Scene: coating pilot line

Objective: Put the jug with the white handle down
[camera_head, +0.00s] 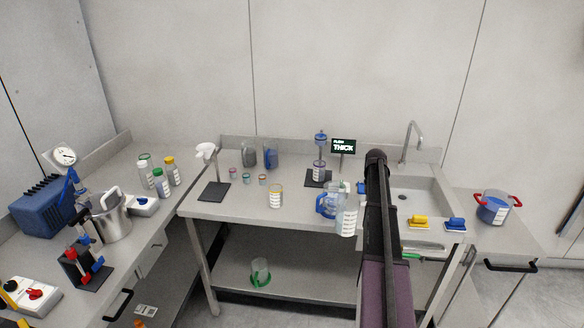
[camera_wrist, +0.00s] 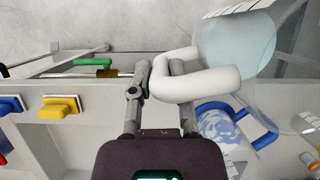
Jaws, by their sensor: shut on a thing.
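The jug with the white handle (camera_wrist: 236,46) is clear, with pale blue contents, in the wrist view. My gripper (camera_wrist: 160,72) is shut on its white handle (camera_wrist: 195,84). In the head view the jug (camera_head: 346,220) shows just left of my arm, in front of the bench's front edge. My gripper is hidden behind the arm there. The bench (camera_head: 235,209) is grey metal. A jug with a blue handle (camera_head: 327,203) stands on it, partly behind the held jug; it also shows in the wrist view (camera_wrist: 218,126).
A yellow block (camera_head: 419,221) and a blue block (camera_head: 455,224) lie right of my arm, in front of the sink (camera_head: 420,196). A labelled jar (camera_head: 275,196) stands left of the jugs. Bench top between this jar and the black pad (camera_head: 214,191) is clear.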

